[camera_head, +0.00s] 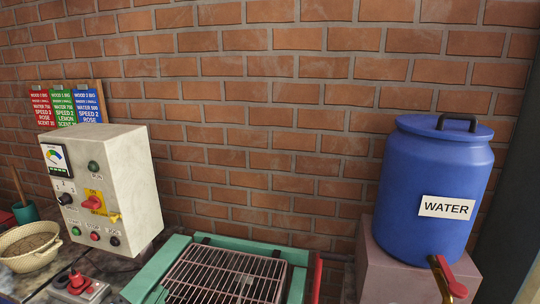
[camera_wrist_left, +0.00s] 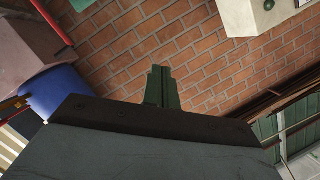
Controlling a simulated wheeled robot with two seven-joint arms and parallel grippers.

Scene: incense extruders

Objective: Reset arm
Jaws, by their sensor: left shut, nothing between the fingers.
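My left gripper (camera_wrist_left: 161,72) shows in the left wrist view. Its two dark green fingers stand close together in the middle, shut with nothing between them. Behind them is only the brick wall, and they touch nothing that I can see. In the head view I cannot make out the left gripper clearly. My right gripper is in neither view.
A control box (camera_head: 105,185) with knobs stands at the left, near a woven bowl (camera_head: 28,252) of brown powder. A green-framed rack (camera_head: 225,278) lies at the bottom middle. A blue water barrel (camera_head: 432,190) stands on a pinkish block (camera_head: 395,275) at the right.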

